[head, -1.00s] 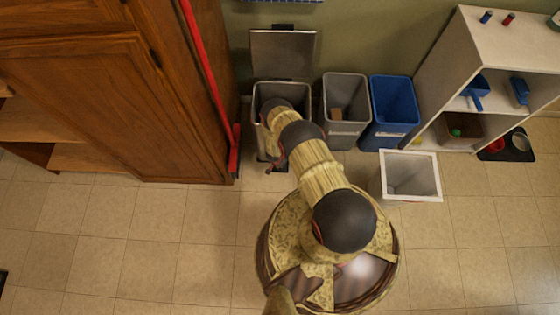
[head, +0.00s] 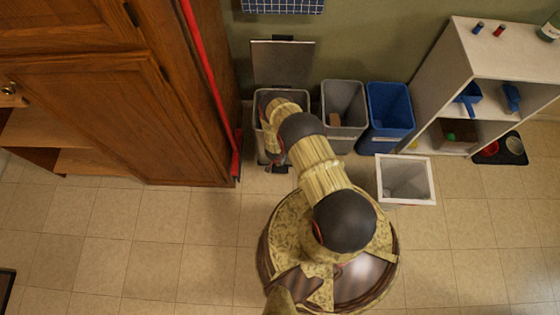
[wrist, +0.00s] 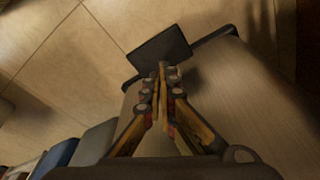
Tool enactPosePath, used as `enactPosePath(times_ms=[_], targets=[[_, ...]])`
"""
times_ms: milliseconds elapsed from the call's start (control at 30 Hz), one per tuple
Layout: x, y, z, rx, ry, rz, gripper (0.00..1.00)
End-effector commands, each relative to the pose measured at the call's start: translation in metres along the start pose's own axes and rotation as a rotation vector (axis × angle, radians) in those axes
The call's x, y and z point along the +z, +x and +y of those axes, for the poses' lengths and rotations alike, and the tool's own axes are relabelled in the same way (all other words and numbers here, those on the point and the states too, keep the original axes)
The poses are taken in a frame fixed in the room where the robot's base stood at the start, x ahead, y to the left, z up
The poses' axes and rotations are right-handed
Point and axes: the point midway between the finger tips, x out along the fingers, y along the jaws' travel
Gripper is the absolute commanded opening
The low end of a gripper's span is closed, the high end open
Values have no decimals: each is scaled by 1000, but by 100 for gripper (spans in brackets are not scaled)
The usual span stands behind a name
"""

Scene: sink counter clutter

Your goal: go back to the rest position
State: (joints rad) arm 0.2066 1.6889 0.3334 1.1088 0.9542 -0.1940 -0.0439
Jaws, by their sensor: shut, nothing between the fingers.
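My gripper (wrist: 163,68) shows in the wrist view with its two fingers together and nothing between them. It points toward a dark square plate (wrist: 158,50) beside a broad brownish-grey surface (wrist: 235,95), over the tiled floor. In the head view my arm reaches from my round base up to the grey bin with the raised lid (head: 283,62). The end of the arm is over or in front of that bin's opening; I cannot tell which.
A grey bin (head: 345,112), a blue bin (head: 390,115) and a white-rimmed bin (head: 405,200) stand right of the arm. A red pole (head: 212,80) leans by the wooden cabinet (head: 95,110) at left. A white shelf (head: 460,65) stands at right.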

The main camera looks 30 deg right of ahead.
Motion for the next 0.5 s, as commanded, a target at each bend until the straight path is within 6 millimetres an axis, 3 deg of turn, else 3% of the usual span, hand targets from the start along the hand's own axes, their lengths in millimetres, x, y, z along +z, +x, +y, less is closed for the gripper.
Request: enactPosePath(times_ms=[167,500], targets=[[-2,-13,0,0,0,0,0],[-2,-13,0,0,0,0,0]])
